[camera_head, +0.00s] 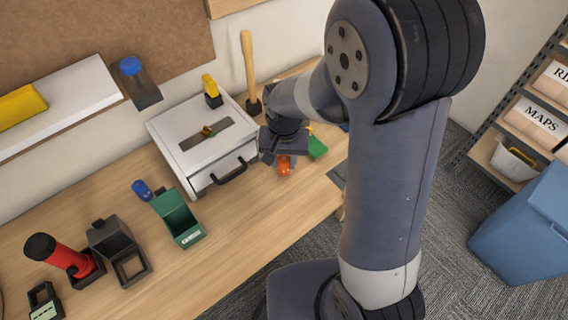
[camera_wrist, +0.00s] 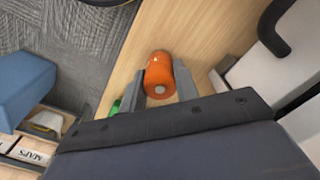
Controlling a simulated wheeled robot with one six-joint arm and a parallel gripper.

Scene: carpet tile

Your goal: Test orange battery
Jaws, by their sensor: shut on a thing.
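The orange battery (camera_wrist: 158,72) is a short cylinder with a metal end, seen between my two grey fingers in the wrist view. It also shows in the head view (camera_head: 284,166), at the right part of the workbench. My gripper (camera_wrist: 160,88) is shut on the battery. In the head view my gripper (camera_head: 281,160) is just right of the white drawer box, by its black handle. Whether the battery touches the bench is hard to tell.
The white drawer box (camera_head: 206,150) stands behind left of my gripper, its handle (camera_head: 231,172) jutting forward. A green object (camera_head: 317,148) lies close right of my gripper. Black holders, one with a red flashlight (camera_head: 58,254), stand at the left. The front bench (camera_head: 255,225) is clear.

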